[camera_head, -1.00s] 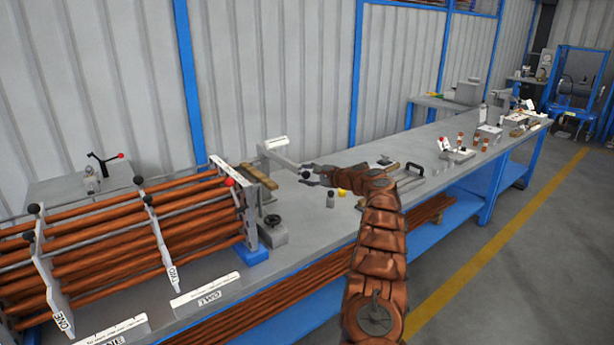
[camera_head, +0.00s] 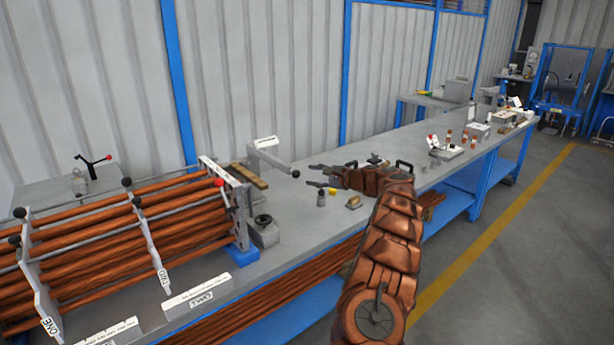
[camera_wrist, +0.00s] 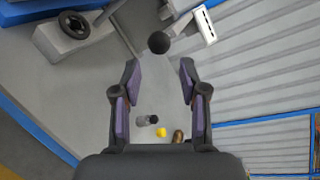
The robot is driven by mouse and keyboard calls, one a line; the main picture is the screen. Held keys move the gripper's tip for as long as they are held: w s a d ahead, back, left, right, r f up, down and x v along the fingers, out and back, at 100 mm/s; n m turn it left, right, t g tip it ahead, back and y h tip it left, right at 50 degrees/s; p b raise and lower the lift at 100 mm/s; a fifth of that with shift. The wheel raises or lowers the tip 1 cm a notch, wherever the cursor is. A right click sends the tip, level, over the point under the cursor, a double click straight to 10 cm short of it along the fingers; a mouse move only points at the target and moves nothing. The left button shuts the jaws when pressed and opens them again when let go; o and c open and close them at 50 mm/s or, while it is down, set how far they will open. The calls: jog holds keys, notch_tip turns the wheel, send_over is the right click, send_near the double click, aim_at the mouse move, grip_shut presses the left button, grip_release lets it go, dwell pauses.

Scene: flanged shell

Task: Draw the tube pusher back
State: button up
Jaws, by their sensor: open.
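The tube pusher appears to be the grey arm (camera_head: 277,158) with a white label plate (camera_head: 266,142) and a black ball knob (camera_head: 295,173) at its end, beyond the tube rack. My gripper (camera_head: 313,176) is open and empty just right of the knob, with a small gap between them. In the wrist view my gripper (camera_wrist: 160,76) has its fingers spread. The black knob (camera_wrist: 159,42) lies ahead of the fingertips, near the middle of the gap, and does not touch them. The label plate (camera_wrist: 205,25) shows beyond it.
A rack of copper tubes (camera_head: 180,225) stands left, with a grey handwheel block (camera_head: 264,231) at its end. A small grey bottle (camera_head: 321,199), a yellow item (camera_head: 333,191) and a wooden-handled piece (camera_head: 353,202) stand on the bench below my gripper. The wall runs behind.

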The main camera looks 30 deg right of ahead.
jog(key=shift+v, duration=2.1)
jog(key=s+a+r+n+g+y, duration=0.2)
jog(key=s+a+r+n+g, duration=0.1)
jog(key=a, duration=0.8)
jog(key=s+a+r+n+g+y, duration=0.2)
jog(key=s+a+r+n, duration=0.1)
jog(key=a, duration=0.8)
jog(key=s+a+n+g+h, duration=0.2)
jog(key=s+a+n+g, duration=0.4)
jog(key=s+a, duration=1.1)
jog(key=s+f+n+g+h, duration=0.3)
jog(key=s+n+h, duration=0.1)
jog(key=s, duration=1.5)
jog(key=s+d+f+n+h, duration=0.1)
jog(key=s+d+f+h, duration=0.1)
jog(key=s, duration=0.7)
jog(key=s+d+f+n+g+h, duration=0.1)
jog(key=s+d+f+h, duration=0.2)
jog(key=s+d, duration=0.4)
jog(key=s+f, duration=0.1)
jog(key=s, duration=0.2)
jog(key=shift+d+f+n+g, duration=0.25)
jog(key=shift+f+n+g, duration=0.05)
jog(key=shift+f+n, duration=0.1)
